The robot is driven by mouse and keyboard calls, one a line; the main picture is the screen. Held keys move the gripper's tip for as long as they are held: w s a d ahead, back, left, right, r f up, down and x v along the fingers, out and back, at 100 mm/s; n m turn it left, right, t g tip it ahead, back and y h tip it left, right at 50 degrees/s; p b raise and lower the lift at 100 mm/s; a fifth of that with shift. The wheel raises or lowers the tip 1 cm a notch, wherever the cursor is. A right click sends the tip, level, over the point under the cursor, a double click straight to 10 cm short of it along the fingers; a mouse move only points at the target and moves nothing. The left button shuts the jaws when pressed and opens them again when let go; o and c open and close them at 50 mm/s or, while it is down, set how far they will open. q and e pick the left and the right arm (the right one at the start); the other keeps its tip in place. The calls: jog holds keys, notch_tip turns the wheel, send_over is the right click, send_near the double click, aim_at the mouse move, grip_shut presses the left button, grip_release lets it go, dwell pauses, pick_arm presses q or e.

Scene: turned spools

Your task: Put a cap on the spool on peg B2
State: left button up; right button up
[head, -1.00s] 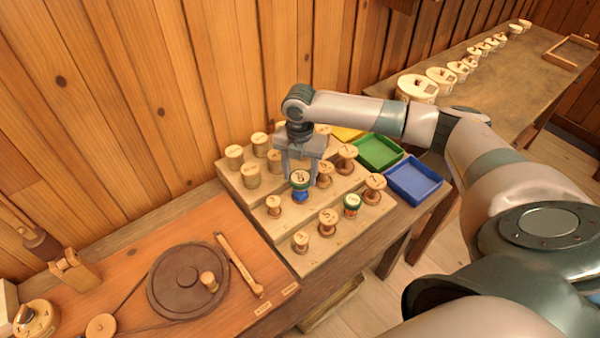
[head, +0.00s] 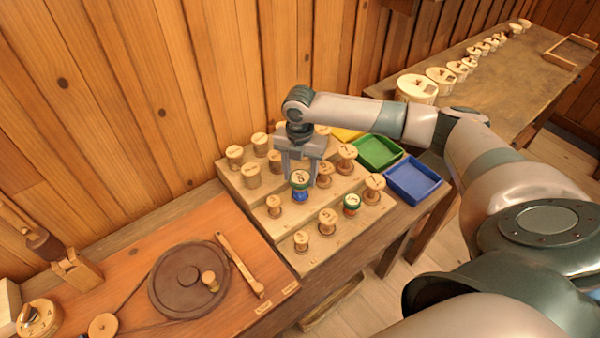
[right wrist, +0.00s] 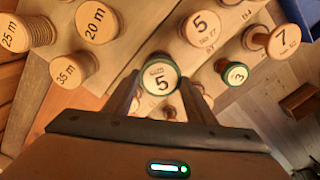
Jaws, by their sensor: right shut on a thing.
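My right gripper (head: 300,174) points down over the middle row of the stepped spool stand. It is shut on a round cap (head: 300,179) with a green rim and a pale top marked 5. In the right wrist view the cap (right wrist: 160,77) sits between the fingertips. A blue-wound spool (head: 300,195) stands right under the cap, second from the left in the middle row. I cannot tell whether cap and spool touch. The peg labels are too small to read in the head view. My left gripper is not in view.
The stepped stand (head: 285,232) is crowded with spools close around my gripper. A green-rimmed spool marked 3 (head: 351,204) stands in the front row. A green tray (head: 378,152) and a blue tray (head: 414,180) lie to the right. A turntable (head: 180,285) is at front left.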

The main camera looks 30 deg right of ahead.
aim_at(300, 178)
jog(key=shift+p, duration=0.45)
dwell(0.6)
jog(key=shift+f, duration=0.55)
dwell(0.5)
jog(key=o, duration=0.7)
jog(key=shift+o, duration=0.2)
jog(key=shift+r, duration=0.15)
notch_tip(300, 178, up, 5)
jog(key=p, duration=0.5)
jog(key=shift+r, duration=0.2)
jog(key=shift+r+p, duration=0.65)
jog(key=shift+r, duration=2)
